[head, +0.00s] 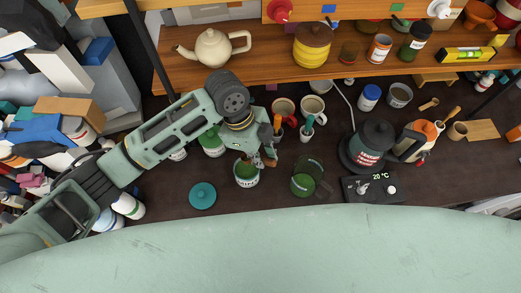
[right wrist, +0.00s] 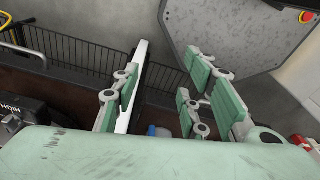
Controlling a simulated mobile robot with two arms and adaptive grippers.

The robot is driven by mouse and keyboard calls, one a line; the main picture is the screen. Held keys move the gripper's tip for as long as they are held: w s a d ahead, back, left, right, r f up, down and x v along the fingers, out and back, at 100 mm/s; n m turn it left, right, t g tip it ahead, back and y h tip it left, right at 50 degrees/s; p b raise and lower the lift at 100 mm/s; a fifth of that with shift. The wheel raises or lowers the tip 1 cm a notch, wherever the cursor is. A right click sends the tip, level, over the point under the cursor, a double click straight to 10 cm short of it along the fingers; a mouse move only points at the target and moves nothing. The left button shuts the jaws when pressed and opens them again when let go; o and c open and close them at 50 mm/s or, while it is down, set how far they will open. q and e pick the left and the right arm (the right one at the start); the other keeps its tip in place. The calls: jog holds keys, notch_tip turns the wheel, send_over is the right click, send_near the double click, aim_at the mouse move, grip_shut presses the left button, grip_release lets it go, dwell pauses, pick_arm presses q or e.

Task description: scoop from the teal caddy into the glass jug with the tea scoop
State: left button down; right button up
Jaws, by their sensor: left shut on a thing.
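The teal caddy (head: 246,181) stands open on the dark counter, with green contents inside. Its teal lid (head: 202,196) lies to its left. The glass jug (head: 307,179) stands to the right of the caddy and looks green inside. My left gripper (head: 263,158) is over the caddy's upper right rim, shut on the tea scoop (head: 271,163), of which only a small brown part shows. The scoop's bowl is hard to make out, and I cannot tell whether it is loaded. My right gripper (right wrist: 165,100) is open, with nothing seen held between its fingers.
Mugs (head: 283,108) with tools stand behind the caddy. A shelf above holds a cream teapot (head: 212,47) and a yellow pot (head: 312,47). Little free counter lies between caddy and jug.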

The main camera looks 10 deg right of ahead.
aim_at(258, 173)
pick_arm(q)
jog(key=shift+f, duration=0.3)
jog(key=f+h+b, duration=0.1)
jog(key=a+f+g+b, duration=0.1)
jog(key=f+h+b, duration=0.1)
jog(key=shift+w+a+g+h, duration=0.3)
jog(key=shift+w, duration=0.1)
jog(key=shift+h, duration=0.4)
jog(key=f+b, duration=0.3)
jog(key=a+f+b, duration=0.1)
jog(key=b, duration=0.1)
jog(key=shift+w+f, duration=0.35)
jog(key=shift+f, duration=0.05)
jog(key=shift+r, duration=0.1)
jog(key=shift+y, duration=0.3)
pick_arm(e)
notch_tip(258, 173, down, 8)
jog(key=s+d, duration=0.1)
jog(key=shift+r, duration=0.25)
jog(key=shift+s+a, duration=0.15)
jog(key=shift+s, duration=0.05)
pick_arm(q)
jog(key=shift+a, duration=0.1)
